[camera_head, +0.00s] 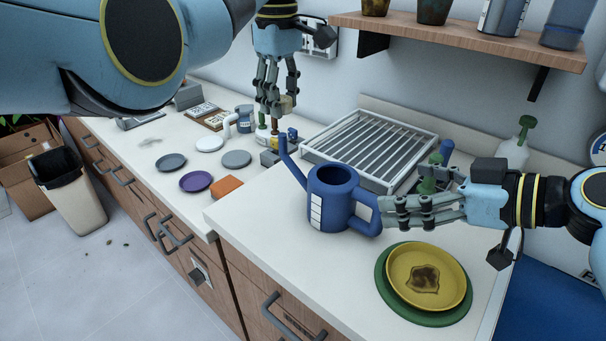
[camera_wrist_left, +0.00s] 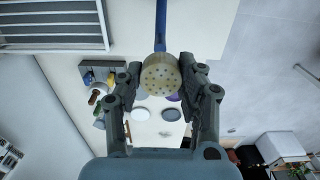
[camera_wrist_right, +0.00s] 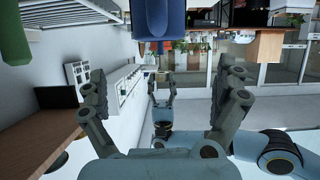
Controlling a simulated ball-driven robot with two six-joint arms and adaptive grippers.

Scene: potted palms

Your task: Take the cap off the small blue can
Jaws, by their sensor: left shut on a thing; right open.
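The small blue can (camera_head: 330,200) stands upright on the near counter, its spout rising to the left. A tan, round cap with holes (camera_wrist_left: 160,73) is held between my left gripper's fingers (camera_wrist_left: 161,75), and they are shut on it. In the head view the cap (camera_head: 284,104) is above the spout tip (camera_head: 281,138), with a gap between them. In the left wrist view the blue spout (camera_wrist_left: 161,25) shows behind the cap. My right gripper (camera_head: 386,211) is open by the can's handle (camera_head: 366,214). I cannot tell whether it touches the handle. The can also shows in the right wrist view (camera_wrist_right: 160,18).
A dish rack (camera_head: 370,148) stands behind the can. A yellow plate (camera_head: 428,275) on a green plate lies at the front right. An orange sponge (camera_head: 227,188), a purple plate (camera_head: 196,181) and grey plates are left. The counter's front edge is close to the can.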

